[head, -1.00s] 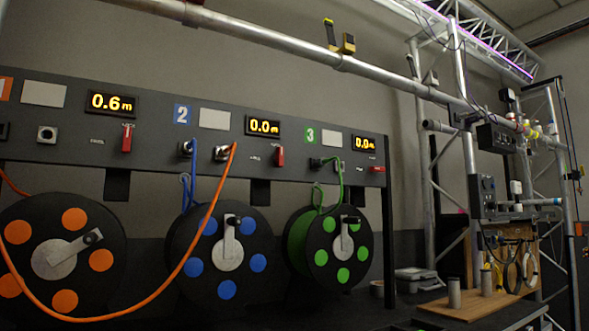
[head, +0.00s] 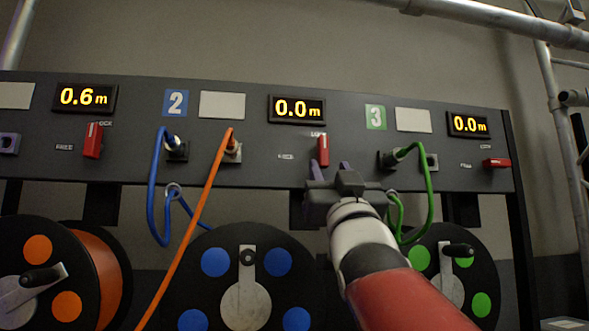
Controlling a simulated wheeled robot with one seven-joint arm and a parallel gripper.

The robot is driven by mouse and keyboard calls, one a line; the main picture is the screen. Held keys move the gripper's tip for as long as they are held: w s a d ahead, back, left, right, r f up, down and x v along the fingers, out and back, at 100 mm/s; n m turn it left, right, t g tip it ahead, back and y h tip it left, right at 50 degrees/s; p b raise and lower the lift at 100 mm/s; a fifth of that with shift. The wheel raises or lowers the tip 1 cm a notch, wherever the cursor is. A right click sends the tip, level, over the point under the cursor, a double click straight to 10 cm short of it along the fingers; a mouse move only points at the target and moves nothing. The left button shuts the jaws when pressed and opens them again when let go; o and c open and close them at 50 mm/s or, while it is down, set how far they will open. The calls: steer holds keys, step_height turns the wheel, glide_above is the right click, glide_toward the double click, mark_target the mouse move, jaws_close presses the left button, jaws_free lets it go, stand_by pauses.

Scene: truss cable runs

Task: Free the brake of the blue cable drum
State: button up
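The blue cable drum (head: 215,262), black with blue discs and a grey crank, stands below the panel section marked 2. Its brake is a red lever (head: 323,150) on the panel, upright, below a small label that seems to read LOCK. Another small label, too blurred to read surely, is to its left. My gripper (head: 330,168) is open, its two purple fingers apart just below and in front of the lever. It holds nothing. Whether a finger touches the lever I cannot tell. My arm hides the blue drum's right edge.
A blue cable (head: 153,200) and an orange cable (head: 205,190) hang from the panel left of my gripper. A green cable (head: 430,205) loops close on its right. The orange section's red lever (head: 93,141) is upright; the green section's lever (head: 497,162) lies sideways.

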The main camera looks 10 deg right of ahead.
mark_target(325, 158)
steer(key=p+x, duration=0.1)
steer(key=x, duration=0.3)
steer(key=shift+w+r+p, duration=0.25)
steer(key=shift+w+p, duration=0.1)
jaws_close()
